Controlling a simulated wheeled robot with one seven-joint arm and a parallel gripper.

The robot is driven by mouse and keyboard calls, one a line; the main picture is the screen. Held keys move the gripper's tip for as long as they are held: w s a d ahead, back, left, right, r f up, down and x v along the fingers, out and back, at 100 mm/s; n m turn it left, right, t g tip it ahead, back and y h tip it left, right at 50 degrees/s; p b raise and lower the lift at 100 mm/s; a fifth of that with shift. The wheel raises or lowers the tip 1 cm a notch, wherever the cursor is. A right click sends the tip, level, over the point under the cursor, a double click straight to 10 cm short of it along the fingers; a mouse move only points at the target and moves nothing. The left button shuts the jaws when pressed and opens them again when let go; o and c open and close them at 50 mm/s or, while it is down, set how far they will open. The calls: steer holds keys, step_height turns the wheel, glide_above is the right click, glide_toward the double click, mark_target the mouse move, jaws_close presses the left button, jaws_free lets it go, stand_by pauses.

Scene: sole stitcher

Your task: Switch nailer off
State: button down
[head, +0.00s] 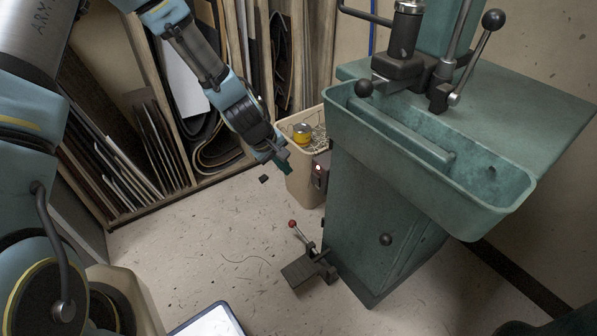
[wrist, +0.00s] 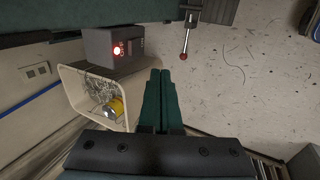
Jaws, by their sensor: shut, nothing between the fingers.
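The nailer is a green machine (head: 375,215) with a tray on its front and a cabinet below. A grey switch box (head: 321,178) with a lit red light is on the left side of the cabinet. In the wrist view the box (wrist: 110,48) shows its glowing red light and small red marks beside it, too small to read. My gripper (head: 284,163) is left of the box and apart from it. In the wrist view my gripper's (wrist: 161,74) dark green fingers are together and empty, below and right of the box.
A beige bin (head: 297,184) with a yellow can (head: 302,133) and tangled wire stands beside the box, close to my gripper. A pedal (head: 305,270) and red-knobbed lever (head: 293,225) are low in front. Leaning sheets (head: 150,150) fill the rack behind. Floor at left is mostly clear.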

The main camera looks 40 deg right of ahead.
mark_target(316, 180)
steer(key=d+f, duration=0.7)
steer(key=shift+s+d+f+b, duration=0.2)
steer(key=shift+d+f+b, duration=0.15)
steer(key=shift+d+f, duration=0.05)
steer(key=shift+s+d+r+p, duration=0.1)
steer(key=shift+p, duration=0.3)
